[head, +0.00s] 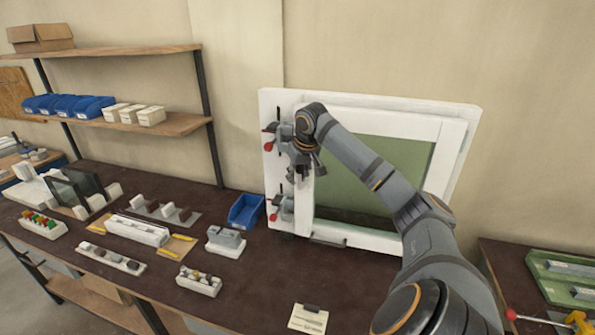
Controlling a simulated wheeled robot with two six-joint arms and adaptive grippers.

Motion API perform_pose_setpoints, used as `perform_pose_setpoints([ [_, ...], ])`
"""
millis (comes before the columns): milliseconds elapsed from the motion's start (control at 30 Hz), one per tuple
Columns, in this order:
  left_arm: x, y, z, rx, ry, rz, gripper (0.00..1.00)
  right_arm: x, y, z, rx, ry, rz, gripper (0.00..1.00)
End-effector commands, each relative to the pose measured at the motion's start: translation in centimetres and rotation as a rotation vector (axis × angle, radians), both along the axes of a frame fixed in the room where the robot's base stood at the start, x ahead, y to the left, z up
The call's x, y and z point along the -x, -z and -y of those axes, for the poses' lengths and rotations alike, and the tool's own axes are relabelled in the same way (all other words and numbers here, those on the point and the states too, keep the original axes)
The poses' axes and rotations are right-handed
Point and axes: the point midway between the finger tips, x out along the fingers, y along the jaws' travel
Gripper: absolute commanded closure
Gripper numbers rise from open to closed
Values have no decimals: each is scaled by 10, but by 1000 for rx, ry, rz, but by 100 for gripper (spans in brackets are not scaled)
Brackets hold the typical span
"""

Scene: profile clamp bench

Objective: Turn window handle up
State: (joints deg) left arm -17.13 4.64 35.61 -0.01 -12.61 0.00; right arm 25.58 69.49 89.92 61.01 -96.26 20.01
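A white window frame (375,105) with a greenish pane (400,152) stands upright at the back of the dark bench. My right arm reaches across the pane to the frame's left side. My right gripper (299,172) points down at that side, between the upper and lower grey clamps. It is small and dark here, and I cannot tell whether its fingers are open or shut. The window handle is not clearly visible; the gripper and wrist cover that part of the frame. My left gripper is not in view.
An upper clamp (272,128) and a lower clamp (279,208), both with red tips, sit on the frame's left side. A blue bin (246,211) stands left of the window.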

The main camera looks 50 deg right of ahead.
Motion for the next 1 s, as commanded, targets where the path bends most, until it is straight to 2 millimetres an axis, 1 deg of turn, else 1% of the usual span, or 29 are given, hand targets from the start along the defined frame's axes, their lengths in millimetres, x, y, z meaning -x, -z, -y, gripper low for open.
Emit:
perform_pose_setpoints([
  [267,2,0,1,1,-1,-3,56,0,-1,0,1,-1,2,66],
  [367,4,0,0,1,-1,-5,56,1,-7,0,2,-1,4,66],
  [467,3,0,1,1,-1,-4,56,7,-22,-2,4,-1,4,66],
  [700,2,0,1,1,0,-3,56,25,-77,-12,0,-1,8,66],
  [800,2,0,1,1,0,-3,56,32,-95,-15,-1,-1,7,66],
  [900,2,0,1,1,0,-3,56,36,-106,-17,-2,-1,5,66],
  [1000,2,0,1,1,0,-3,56,38,-111,-17,-1,-1,3,66],
])
